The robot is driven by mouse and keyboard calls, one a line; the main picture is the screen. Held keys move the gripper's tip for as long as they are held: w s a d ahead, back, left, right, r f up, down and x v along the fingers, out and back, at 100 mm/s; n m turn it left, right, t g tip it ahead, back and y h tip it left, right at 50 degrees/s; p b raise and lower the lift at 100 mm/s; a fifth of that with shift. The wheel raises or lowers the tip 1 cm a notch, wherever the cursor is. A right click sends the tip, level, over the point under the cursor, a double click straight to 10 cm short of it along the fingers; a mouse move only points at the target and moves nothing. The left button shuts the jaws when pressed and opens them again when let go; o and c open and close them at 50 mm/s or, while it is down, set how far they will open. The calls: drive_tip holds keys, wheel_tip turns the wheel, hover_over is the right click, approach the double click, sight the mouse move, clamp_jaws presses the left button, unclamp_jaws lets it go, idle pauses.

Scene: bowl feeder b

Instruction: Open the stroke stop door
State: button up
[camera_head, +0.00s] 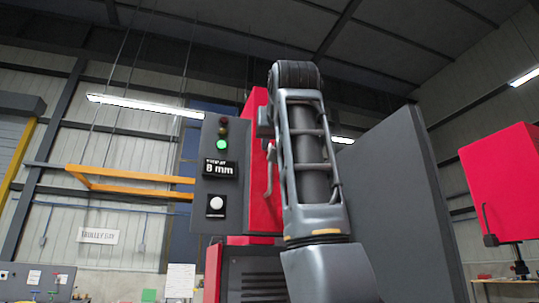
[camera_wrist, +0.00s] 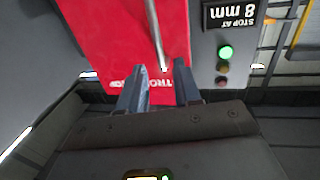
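The red stroke stop door (camera_head: 260,190) is in the middle of the head view, partly hidden behind my arm. It carries a grey bar handle (camera_head: 271,168). In the wrist view, the picture is upside down and the red door (camera_wrist: 105,35) fills the upper middle, with partly covered white lettering. The handle (camera_wrist: 156,30) runs down towards my gripper (camera_wrist: 160,68). My gripper's two fingers are apart, with the handle's end showing between their tips. I cannot tell whether they touch it. No gap at the door's edge is clear. My gripper is hidden in the head view.
A grey panel (camera_head: 217,178) beside the door has a lit green lamp (camera_head: 222,144), a display reading "8 mm" (camera_head: 219,169) and a white button (camera_head: 216,203). A large grey panel (camera_head: 400,200) stands right of my arm. Another red box (camera_head: 503,180) is far right.

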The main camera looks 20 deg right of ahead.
drive_tip(key=w+p, duration=0.1)
drive_tip(key=w, duration=0.2)
drive_tip(key=w+d+p, duration=0.1)
drive_tip(key=w, duration=0.3)
drive_tip(key=shift+d, duration=0.2)
clamp_jaws()
